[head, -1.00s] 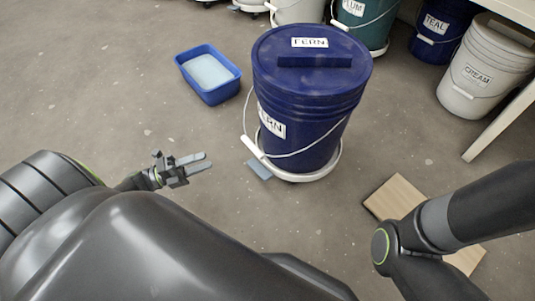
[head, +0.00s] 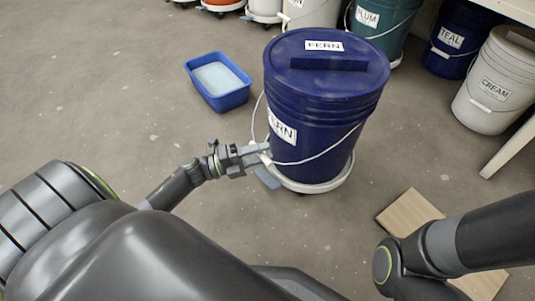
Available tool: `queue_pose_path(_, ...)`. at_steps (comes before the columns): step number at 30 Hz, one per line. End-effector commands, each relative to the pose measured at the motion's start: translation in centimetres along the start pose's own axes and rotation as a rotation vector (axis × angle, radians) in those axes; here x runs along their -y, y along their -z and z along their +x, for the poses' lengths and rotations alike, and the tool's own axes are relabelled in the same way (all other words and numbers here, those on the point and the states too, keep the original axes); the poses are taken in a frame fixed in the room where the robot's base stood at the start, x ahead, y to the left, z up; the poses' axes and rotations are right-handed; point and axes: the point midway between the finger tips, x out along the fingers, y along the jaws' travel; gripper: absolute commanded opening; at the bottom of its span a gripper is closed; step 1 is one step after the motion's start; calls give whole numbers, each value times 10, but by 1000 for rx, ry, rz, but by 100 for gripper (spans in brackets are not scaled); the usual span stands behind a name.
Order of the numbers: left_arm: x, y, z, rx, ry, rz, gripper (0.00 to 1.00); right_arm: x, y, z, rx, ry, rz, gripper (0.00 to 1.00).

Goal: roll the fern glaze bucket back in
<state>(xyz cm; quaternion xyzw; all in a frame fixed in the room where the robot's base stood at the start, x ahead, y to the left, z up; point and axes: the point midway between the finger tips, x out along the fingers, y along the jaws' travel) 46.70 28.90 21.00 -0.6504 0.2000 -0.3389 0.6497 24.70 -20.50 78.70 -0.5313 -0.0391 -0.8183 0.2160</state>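The fern glaze bucket (head: 318,110) is dark blue, with a FERN label on its lid and another on its side. It stands upright on a white wheeled dolly (head: 312,184). A wire handle (head: 318,156) hangs down its near side, with a white grip at the lower left. My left gripper (head: 262,153) is at that grip, its fingers reaching the handle beside the bucket wall. Whether the fingers are closed on it is too small to tell. My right arm comes in at the lower right; its gripper is out of view.
A blue tub (head: 238,98) of pale liquid sits left of the bucket. A wooden board (head: 408,213) lies at right. Teal (head: 449,38), plum (head: 377,25) and cream (head: 489,85) buckets stand behind, by a white table leg (head: 512,145).

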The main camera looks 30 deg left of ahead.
Motion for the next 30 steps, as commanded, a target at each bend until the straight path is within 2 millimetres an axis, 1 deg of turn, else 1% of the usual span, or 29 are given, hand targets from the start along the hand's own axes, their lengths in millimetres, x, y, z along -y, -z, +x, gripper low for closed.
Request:
queue_pose_path(1, -1, 0, 6, -1, 2, 3, 39, -1, 2, -4, -1, 0, 1, 0)
queue_pose_path(3, -1, 0, 13, 0, 1, 1, 39, -1, 3, -5, -2, 0, 1, 0)
queue_pose_path(6, 0, 0, 18, 0, 1, 1, 39, -1, 3, -6, -2, 0, 2, 0)
queue_pose_path(15, 0, 0, 20, 1, 0, 0, 39, -1, 3, -6, -2, 2, 2, 0)
queue_pose_path(24, 0, 0, 19, 1, -1, 0, 0, -1, 3, -6, -1, 3, 1, 0)
queue_pose_path(30, 0, 0, 19, 1, -1, 0, 0, -1, 3, -6, 0, 3, 1, 0)
